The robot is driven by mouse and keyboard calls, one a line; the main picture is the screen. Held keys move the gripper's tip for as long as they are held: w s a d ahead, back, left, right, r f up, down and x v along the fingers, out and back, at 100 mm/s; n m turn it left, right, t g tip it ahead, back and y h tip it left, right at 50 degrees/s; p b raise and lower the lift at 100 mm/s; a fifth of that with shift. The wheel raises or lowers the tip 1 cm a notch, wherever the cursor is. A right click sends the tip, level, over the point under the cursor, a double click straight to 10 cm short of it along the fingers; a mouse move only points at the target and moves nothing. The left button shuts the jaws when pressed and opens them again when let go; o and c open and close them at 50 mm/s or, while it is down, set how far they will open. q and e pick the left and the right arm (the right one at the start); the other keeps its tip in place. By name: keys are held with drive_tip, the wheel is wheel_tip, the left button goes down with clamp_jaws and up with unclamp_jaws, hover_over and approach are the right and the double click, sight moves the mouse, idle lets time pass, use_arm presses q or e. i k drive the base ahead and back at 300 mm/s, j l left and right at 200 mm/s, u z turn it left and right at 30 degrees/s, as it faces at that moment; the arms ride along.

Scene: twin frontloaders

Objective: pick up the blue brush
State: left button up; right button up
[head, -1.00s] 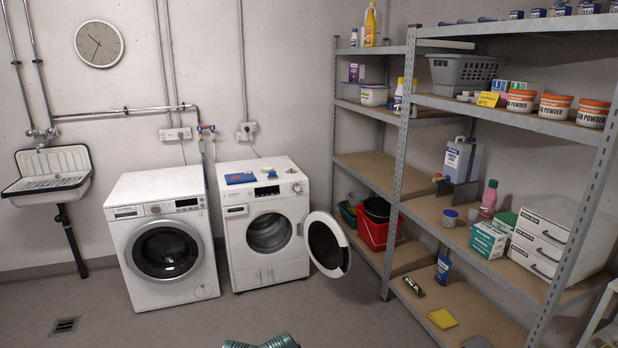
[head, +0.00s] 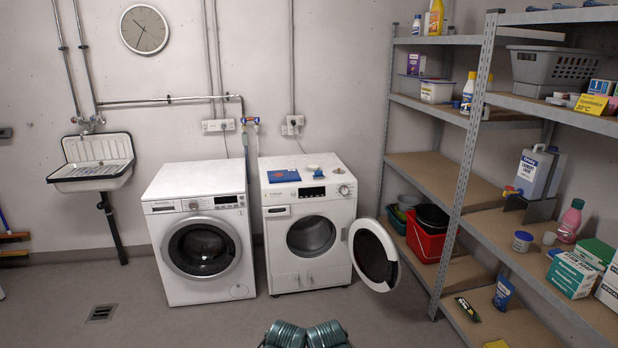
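A thin blue handle (head: 4,221) leans at the far left edge of the head view, above brown-orange bars that look like brush heads (head: 14,237). It is cut off by the picture edge, so I cannot tell whether it is the blue brush. No other blue brush is clear to me. Two teal ribbed parts of mine show at the bottom middle, but no gripper fingers are in view.
Two front-loading washers stand by the back wall; the left one (head: 197,197) is shut, the right one's round door (head: 392,255) hangs open. A sink (head: 92,172) is at left. Metal shelves (head: 455,175) fill the right. The floor (head: 190,325) in front is clear.

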sight(318, 174)
drive_tip(key=i, duration=3.6)
drive_tip(key=i+u, duration=0.25)
drive_tip(key=i, duration=0.2)
